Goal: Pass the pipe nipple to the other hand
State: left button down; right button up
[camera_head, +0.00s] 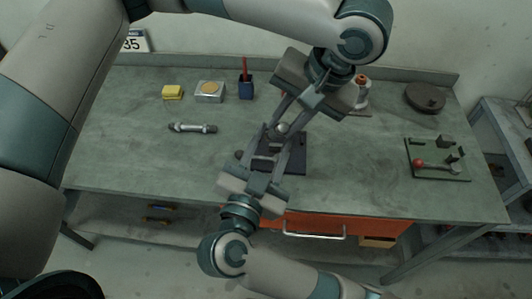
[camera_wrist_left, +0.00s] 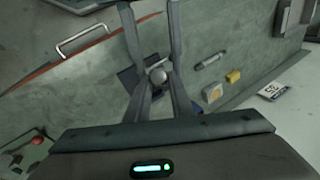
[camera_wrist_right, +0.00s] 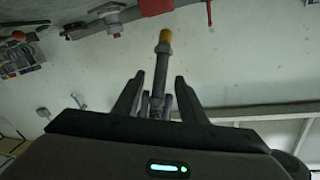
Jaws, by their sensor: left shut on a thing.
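My left gripper (camera_head: 276,122) reaches down from the upper right in the head view. It is shut on the pipe nipple (camera_head: 282,128), of which only a rounded grey end shows among the fingers. That end also shows in the left wrist view (camera_wrist_left: 158,76). My right gripper (camera_head: 272,142) comes up from below, facing the left one. Its fingers are spread on either side of the held end, and contact cannot be told.
A dark mat (camera_head: 297,165) lies below the grippers on the bench. A red-knobbed lever plate (camera_head: 437,172) and dark disc (camera_head: 425,97) are right.

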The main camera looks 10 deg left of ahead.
jog(key=w+d, duration=0.1)
jog(key=w, duration=0.5)
jog(key=shift+w, duration=0.2)
jog(key=shift+d, duration=0.1)
grip_shut()
pick_arm(q)
jog(key=c, duration=1.5)
grip_release()
jog(key=shift+o, duration=0.2)
jog(key=shift+r, duration=0.1)
jog(key=v, duration=1.2)
